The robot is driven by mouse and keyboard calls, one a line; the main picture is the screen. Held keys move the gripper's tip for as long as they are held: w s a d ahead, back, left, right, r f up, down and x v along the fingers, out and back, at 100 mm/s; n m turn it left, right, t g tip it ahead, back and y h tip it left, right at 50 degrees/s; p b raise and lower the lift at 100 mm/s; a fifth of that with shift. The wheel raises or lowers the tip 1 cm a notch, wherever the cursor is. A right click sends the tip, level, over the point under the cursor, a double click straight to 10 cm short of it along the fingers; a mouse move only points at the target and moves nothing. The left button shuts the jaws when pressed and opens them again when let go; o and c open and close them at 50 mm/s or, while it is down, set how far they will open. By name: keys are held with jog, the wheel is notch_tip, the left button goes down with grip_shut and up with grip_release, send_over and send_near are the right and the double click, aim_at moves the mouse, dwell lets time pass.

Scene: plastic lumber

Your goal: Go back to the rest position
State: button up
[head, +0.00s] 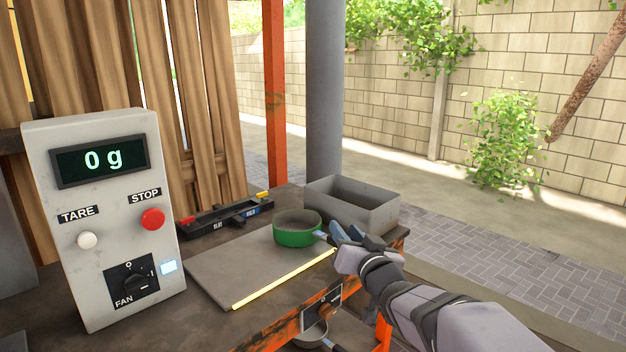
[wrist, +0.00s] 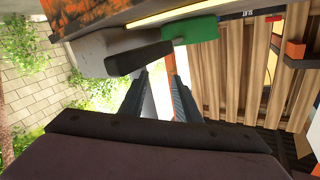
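My gripper (head: 338,233) is at the right end of the bench, beside the green pan (head: 296,232). In the wrist view, the two dark fingers of my gripper (wrist: 159,74) stand apart with nothing visible between them. The pan's green side (wrist: 190,31) and its dark handle (wrist: 138,58) show just beyond the fingertips there. I cannot tell whether a finger touches the handle. The pan sits upright on a grey plate (head: 225,275) with a glowing yellow front edge.
A grey open bin (head: 352,213) stands behind my gripper. A black tray (head: 222,218) with red and yellow ends lies behind the plate. A control box (head: 105,220) reading "0 g" stands at left. A second pan (head: 311,335) shows below the bench edge. Paved ground lies open at right.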

jog(key=w+d+f+n+h, duration=0.1)
jog(key=d+f+h, duration=0.1)
jog(key=d, duration=0.8)
jog(key=s+d+f+g+h+b, duration=0.1)
jog(key=s+f+g, duration=0.15)
jog(key=f, duration=0.35)
jog(key=s+d+f+g+h, duration=0.1)
jog(key=s+f+g+h, duration=0.1)
jog(key=s+f, duration=0.3)
jog(key=s+a+f+g+b, duration=0.2)
jog(key=s+f+g, duration=0.4)
jog(key=s+f, duration=0.65)
jog(key=s+a+f+g+b, duration=0.2)
jog(key=s+f+g, duration=0.55)
jog(key=s, duration=0.85)
notch_tip(320, 180, up, 32)
jog(key=s+t+p, duration=0.1)
jog(key=s+p, duration=0.1)
jog(key=p, duration=3)
jog(key=shift+a+f+y+p, duration=0.25)
jog(key=shift+y+p, duration=0.15)
